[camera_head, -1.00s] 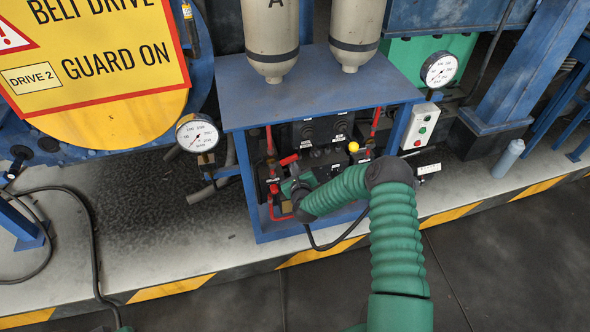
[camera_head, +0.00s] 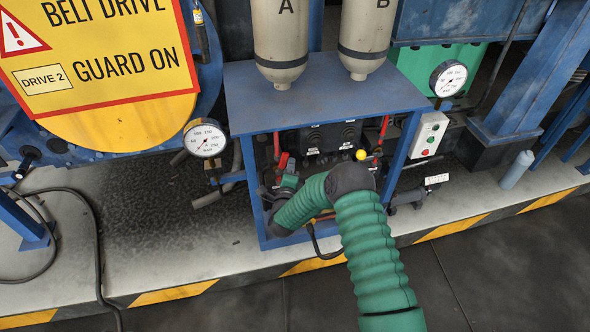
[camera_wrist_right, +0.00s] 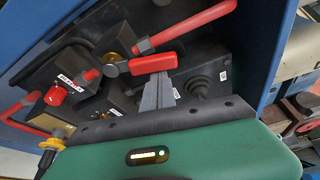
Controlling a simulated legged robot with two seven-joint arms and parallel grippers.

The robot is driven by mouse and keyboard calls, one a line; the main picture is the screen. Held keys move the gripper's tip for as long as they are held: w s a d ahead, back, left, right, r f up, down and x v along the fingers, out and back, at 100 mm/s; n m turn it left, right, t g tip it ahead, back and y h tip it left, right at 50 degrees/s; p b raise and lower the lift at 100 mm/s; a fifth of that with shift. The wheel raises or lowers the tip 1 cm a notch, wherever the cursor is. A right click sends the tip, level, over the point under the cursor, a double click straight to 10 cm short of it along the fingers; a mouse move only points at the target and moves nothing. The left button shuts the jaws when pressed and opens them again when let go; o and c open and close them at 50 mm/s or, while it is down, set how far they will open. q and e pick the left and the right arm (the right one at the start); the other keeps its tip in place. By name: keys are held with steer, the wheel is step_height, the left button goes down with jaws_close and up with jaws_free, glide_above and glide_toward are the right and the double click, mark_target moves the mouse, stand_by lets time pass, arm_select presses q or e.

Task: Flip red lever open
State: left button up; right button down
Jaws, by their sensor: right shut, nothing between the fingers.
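The red lever (camera_wrist_right: 153,64) lies across the middle of the right wrist view, on a black valve block inside the blue frame. It also shows in the head view (camera_head: 283,160), small and partly crowded by other red parts. My right gripper (camera_wrist_right: 158,82) is shut and empty. Its grey fingertips are just below the lever's underside in the wrist view; I cannot tell whether they touch it. In the head view my right arm reaches into the frame's left side, and the fingertips are hard to make out. My left gripper is not in view.
A blue-topped stand (camera_head: 325,88) roofs the valve space. Red pipes (camera_wrist_right: 190,25), a red knob (camera_wrist_right: 54,96) and a yellow fitting (camera_wrist_right: 58,134) crowd around the lever. A gauge (camera_head: 205,138) stands left of the frame, a switch box (camera_head: 428,134) right of it.

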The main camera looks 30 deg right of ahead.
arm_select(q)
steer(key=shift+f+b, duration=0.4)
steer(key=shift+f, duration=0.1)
arm_select(e)
steer(key=shift+w+a+r+n, duration=0.15)
steer(key=shift+a+n, duration=0.25)
steer(key=shift+a, duration=0.05)
steer(key=shift+w+a+r+n, duration=0.15)
steer(key=shift+a+n, duration=0.25)
steer(key=shift+a, duration=0.1)
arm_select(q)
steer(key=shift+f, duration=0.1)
